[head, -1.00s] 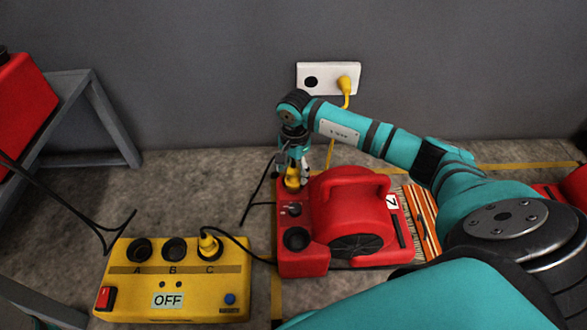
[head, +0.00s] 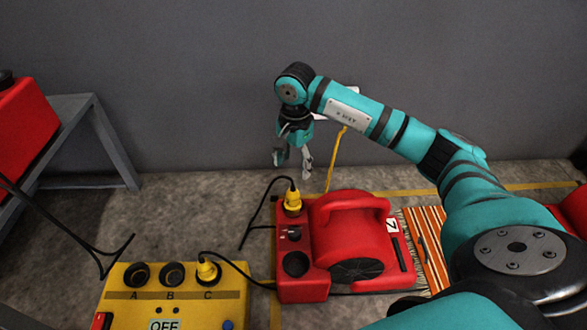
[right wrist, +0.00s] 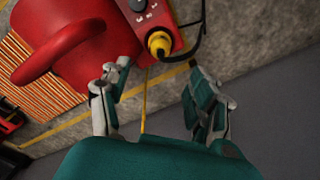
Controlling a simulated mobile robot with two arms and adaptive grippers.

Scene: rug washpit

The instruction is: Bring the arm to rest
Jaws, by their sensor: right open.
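My right gripper (head: 293,166) is open and empty, pointing down above the red blower (head: 350,235). In the right wrist view its two fingers (right wrist: 157,105) stand apart with nothing between them. A yellow plug (head: 292,201) with a black cord stands upright in the blower's top left socket, below and apart from the fingers. The plug also shows in the right wrist view (right wrist: 159,43). My left gripper is not in view.
A yellow socket box (head: 190,293) marked A, B, C has a yellow plug (head: 207,269) in C. A grey stand (head: 115,140) with a red container (head: 22,115) is at left. A striped rug (head: 428,240) lies right of the blower. My arm mostly hides the wall outlet.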

